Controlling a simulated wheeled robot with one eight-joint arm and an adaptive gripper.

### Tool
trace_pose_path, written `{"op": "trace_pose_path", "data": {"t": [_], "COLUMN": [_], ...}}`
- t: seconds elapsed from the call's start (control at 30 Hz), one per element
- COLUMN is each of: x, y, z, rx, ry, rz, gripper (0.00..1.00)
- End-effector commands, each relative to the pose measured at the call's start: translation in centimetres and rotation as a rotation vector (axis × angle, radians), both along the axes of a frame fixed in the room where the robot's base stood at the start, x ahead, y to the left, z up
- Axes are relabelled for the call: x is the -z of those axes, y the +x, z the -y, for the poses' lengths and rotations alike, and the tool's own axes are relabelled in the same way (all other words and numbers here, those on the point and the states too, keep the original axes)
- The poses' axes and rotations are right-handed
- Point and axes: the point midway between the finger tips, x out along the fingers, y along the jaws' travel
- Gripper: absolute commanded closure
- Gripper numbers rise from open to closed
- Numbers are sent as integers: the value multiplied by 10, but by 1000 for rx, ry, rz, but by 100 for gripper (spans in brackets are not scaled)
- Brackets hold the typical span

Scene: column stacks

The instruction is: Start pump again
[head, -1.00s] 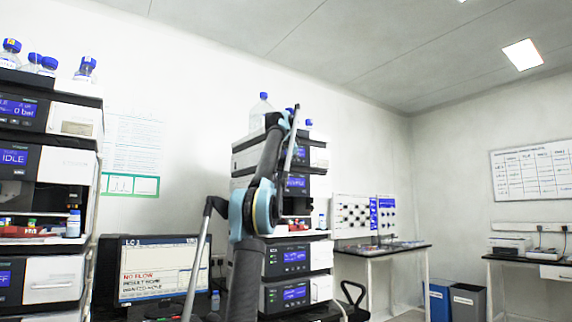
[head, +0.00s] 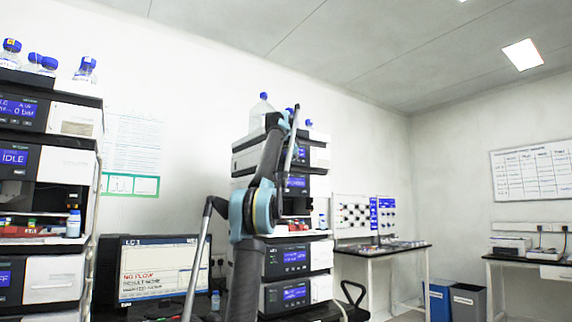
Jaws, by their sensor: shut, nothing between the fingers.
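At the left edge stands an instrument stack. Its upper module (head: 75,121) has a blue display (head: 18,111) reading 0 bar, with small buttons below it, and looks like the pump. The module below has a blue display (head: 14,157) reading IDLE. A monitor (head: 158,268) headed LC 1 shows red text that reads NO FLOW; the smaller lines below are hard to read. My arm rises in the middle, in front of a second stack (head: 319,257). I cannot make out my gripper's fingers, and nothing of mine touches the left stack.
Blue-capped bottles (head: 86,68) stand on the left stack. A blue-capped vial (head: 74,223) stands in its open bay. A bench (head: 385,249) and bins (head: 467,301) are at the right. My arm partly hides the second stack.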

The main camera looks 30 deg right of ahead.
Motion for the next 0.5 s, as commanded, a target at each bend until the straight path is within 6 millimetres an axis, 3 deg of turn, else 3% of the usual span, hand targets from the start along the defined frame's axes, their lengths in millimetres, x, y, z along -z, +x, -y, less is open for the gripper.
{"op": "trace_pose_path", "data": {"t": [0.5], "x": [-1], "y": [6], "z": [1], "rx": [0], "ry": [0], "rz": [0], "gripper": [100]}}
